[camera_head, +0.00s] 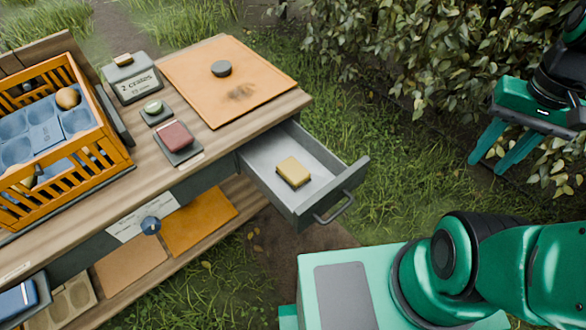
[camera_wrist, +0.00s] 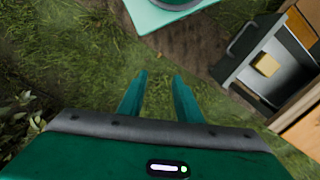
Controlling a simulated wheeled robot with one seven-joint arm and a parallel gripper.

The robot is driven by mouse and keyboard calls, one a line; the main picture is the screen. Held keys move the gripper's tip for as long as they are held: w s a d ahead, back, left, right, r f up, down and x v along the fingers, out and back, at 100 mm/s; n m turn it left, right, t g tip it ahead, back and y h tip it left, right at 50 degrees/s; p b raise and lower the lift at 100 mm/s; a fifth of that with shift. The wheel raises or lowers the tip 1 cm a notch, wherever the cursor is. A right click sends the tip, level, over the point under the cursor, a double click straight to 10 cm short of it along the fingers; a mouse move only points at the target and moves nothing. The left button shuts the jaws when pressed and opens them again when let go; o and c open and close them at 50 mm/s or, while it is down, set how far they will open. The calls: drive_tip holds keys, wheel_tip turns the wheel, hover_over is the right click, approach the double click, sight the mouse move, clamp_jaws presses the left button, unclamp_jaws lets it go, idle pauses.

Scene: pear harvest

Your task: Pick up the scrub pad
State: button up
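The scrub pad (camera_head: 293,172) is a small yellow block with a darker underside. It lies in the open grey drawer (camera_head: 261,187) of the wooden bench. It also shows in the wrist view (camera_wrist: 266,64) at the upper right, inside the drawer (camera_wrist: 240,76). My gripper (camera_head: 492,158) is at the right of the head view, above the grass and near the hedge, well apart from the drawer. In the wrist view its two green fingers (camera_wrist: 160,80) are apart with nothing between them.
The drawer front has a dark handle (camera_head: 336,209). Open grass (camera_head: 395,150) lies between drawer and gripper.

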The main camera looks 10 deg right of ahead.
drive_tip(key=o, duration=0.5)
drive_tip(key=shift+s+r, duration=0.15)
drive_tip(key=shift+s, duration=0.15)
drive_tip(key=o, duration=0.5)
drive_tip(key=shift+w+a+r+n, duration=0.15)
drive_tip(key=shift+n, duration=0.35)
drive_tip(key=o, duration=0.5)
drive_tip(key=w+a+n, duration=0.1)
drive_tip(key=w+n, duration=0.1)
drive_tip(key=w+a+f+n, duration=0.1)
drive_tip(key=w+n, duration=0.1)
drive_tip(key=w, duration=0.1)
drive_tip(key=w+a+f+n, duration=0.1)
drive_tip(key=w+a+n, duration=0.1)
drive_tip(key=w+n, duration=0.1)
drive_tip(key=shift+w+h, duration=0.2)
drive_tip(key=shift+h, duration=0.2)
drive_tip(key=n, duration=2.3)
hover_over(293, 169)
wheel_tip(293, 169, down, 14)
drive_tip(key=shift+y, duration=0.3)
drive_tip(key=f, duration=0.3)
drive_tip(key=s+f, duration=0.1)
drive_tip(key=f, duration=0.1)
drive_tip(key=shift+a+f, duration=0.1)
drive_tip(key=shift+a, duration=0.1)
drive_tip(key=f, duration=0.3)
drive_tip(key=w+f, duration=0.1)
drive_tip(key=shift+d+f, duration=0.25)
drive_tip(key=shift+f, duration=0.65)
